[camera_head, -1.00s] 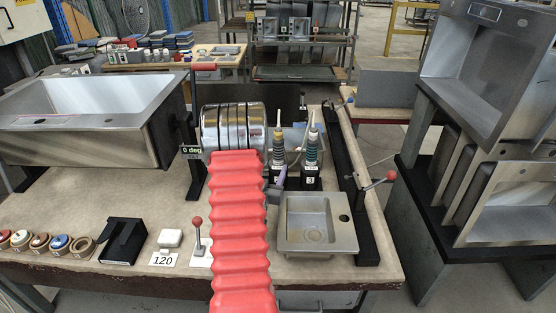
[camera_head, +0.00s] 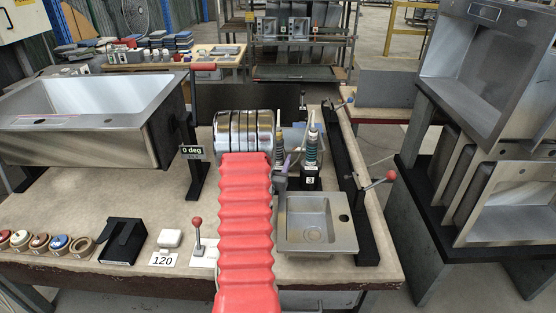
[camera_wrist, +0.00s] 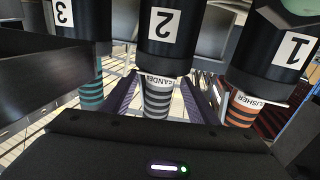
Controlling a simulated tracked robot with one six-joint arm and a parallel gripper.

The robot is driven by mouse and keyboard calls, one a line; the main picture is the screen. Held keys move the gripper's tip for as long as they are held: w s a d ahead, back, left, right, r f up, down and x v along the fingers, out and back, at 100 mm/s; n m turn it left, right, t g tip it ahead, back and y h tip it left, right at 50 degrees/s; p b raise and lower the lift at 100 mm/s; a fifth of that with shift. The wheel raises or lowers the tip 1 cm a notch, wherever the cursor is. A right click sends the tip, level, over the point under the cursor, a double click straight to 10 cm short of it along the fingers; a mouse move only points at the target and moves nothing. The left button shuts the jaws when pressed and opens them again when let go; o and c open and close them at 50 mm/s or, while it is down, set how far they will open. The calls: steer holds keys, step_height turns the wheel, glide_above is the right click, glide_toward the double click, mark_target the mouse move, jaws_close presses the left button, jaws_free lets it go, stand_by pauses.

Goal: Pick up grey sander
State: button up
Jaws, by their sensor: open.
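The grey sander, with black and grey stripes and a "SANDER" label (camera_wrist: 158,98), sits upside down in the wrist view at the black holder marked 2 (camera_wrist: 166,28). My gripper (camera_wrist: 158,105) is open, with one purple-padded finger on each side of the sander's striped part. I cannot tell whether the pads touch it. In the head view the sander (camera_head: 281,143) stands upright behind my red-sleeved arm, its lower part and holder mostly hidden. My gripper (camera_head: 284,163) shows there only as a small purplish piece.
The teal-striped tool in holder 3 (camera_head: 311,150) stands close on the right. The orange-striped tool in holder 1 (camera_wrist: 242,108) is on the sander's other side. A small sink (camera_head: 300,240), a black rail (camera_head: 360,200) and a large sink (camera_head: 60,140) flank the arm.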

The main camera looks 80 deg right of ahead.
steer(key=shift+d, duration=0.7)
steer(key=shift+c, duration=0.5)
jaws_close()
steer(key=shift+r, duration=0.15)
